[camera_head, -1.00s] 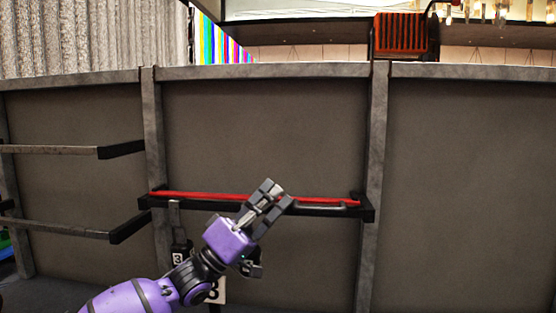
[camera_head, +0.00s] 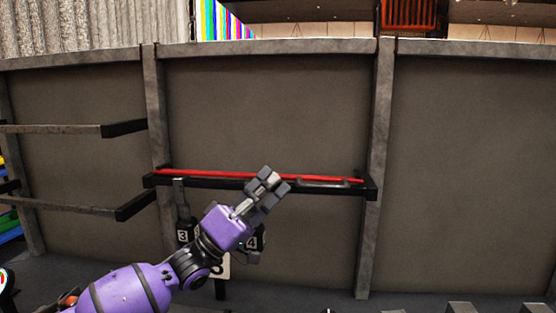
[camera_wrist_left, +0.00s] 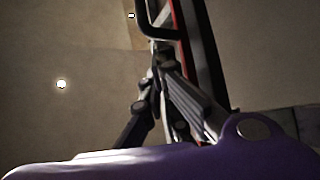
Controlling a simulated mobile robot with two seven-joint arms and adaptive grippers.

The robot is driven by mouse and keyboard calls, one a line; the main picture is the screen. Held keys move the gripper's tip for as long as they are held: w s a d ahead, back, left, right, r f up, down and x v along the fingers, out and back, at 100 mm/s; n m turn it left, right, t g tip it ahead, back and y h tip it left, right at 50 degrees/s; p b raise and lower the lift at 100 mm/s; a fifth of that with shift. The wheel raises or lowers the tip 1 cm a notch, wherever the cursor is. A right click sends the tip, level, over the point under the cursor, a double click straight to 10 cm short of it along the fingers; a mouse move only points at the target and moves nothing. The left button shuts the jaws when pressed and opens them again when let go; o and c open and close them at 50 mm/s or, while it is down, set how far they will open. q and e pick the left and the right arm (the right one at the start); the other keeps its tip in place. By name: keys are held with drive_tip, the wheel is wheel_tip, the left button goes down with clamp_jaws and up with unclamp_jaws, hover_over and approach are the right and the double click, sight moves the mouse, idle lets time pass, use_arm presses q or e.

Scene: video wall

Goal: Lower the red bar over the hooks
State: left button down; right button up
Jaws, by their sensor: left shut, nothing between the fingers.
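The red bar (camera_head: 215,175) lies level along the black rail (camera_head: 363,189) on the grey wall, between two posts. It also shows as a thin red strip in the left wrist view (camera_wrist_left: 182,40). Black hooks or hangers, one labelled 3 (camera_head: 183,228) and one labelled 4 (camera_head: 252,240), hang below the rail. My left gripper (camera_head: 268,184) is shut and empty, in front of the rail right of its middle. It hides part of the bar, and I cannot tell whether it touches it. A black handle (camera_wrist_left: 150,30) shows just beyond the fingers. My right gripper is not in view.
Two dark rails (camera_head: 60,129) project on the left wall section. The right wall panel (camera_head: 470,170) is bare. An orange ribbed object (camera_head: 409,12) stands behind the wall top. A white card (camera_head: 217,266) hangs partly behind my left arm.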

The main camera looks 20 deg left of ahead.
use_arm(q)
drive_tip(key=v, duration=0.5)
drive_tip(key=shift+s+a+f, duration=0.1)
drive_tip(key=shift+s+a, duration=0.15)
